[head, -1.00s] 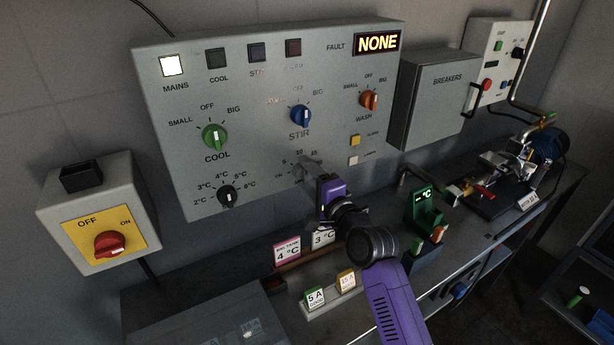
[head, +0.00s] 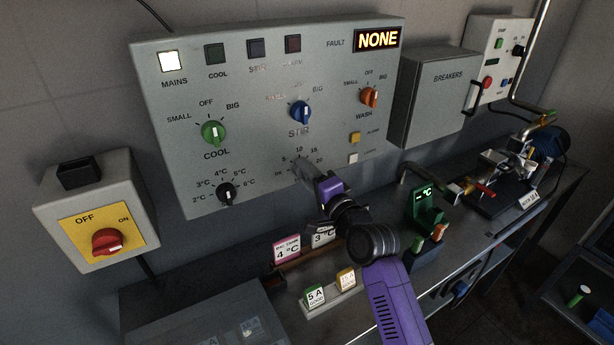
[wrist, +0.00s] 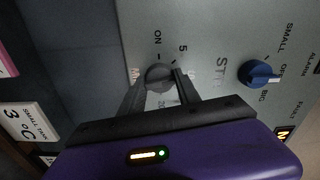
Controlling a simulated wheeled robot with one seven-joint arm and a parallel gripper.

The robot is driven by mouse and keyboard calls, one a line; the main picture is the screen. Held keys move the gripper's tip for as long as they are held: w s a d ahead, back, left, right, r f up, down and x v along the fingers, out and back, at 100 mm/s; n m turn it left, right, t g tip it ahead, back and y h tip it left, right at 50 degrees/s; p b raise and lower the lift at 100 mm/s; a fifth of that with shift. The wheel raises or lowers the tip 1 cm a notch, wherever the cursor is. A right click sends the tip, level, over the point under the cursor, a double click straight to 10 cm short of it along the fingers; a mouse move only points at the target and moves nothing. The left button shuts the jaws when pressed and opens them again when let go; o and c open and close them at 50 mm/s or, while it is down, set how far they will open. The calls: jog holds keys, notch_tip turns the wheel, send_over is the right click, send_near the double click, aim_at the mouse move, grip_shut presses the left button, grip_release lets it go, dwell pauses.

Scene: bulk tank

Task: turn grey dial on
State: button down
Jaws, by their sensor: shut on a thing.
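The grey dial (wrist: 158,76) is the small round knob under STIR on the panel, with ON, 5 and 20 printed around it in the wrist view. My gripper (wrist: 160,82) has its two dark fingers on either side of the dial and is shut on it. The dial's pointer is too dark to read.
The blue STIR dial (head: 300,112), green COOL dial (head: 213,132) and black temperature dial (head: 227,193) are nearby on the panel (head: 180,100). Small signs (head: 287,247) stand below my wrist. A red switch (head: 107,242) is at left. The MAINS lamp (head: 173,62) is lit.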

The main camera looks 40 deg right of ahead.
jog(key=shift+f+n+b, duration=0.15)
jog(key=shift+n+b, duration=3.35)
jog(key=shift+n, duration=4.4)
jog(key=c, duration=0.9)
grip_release()
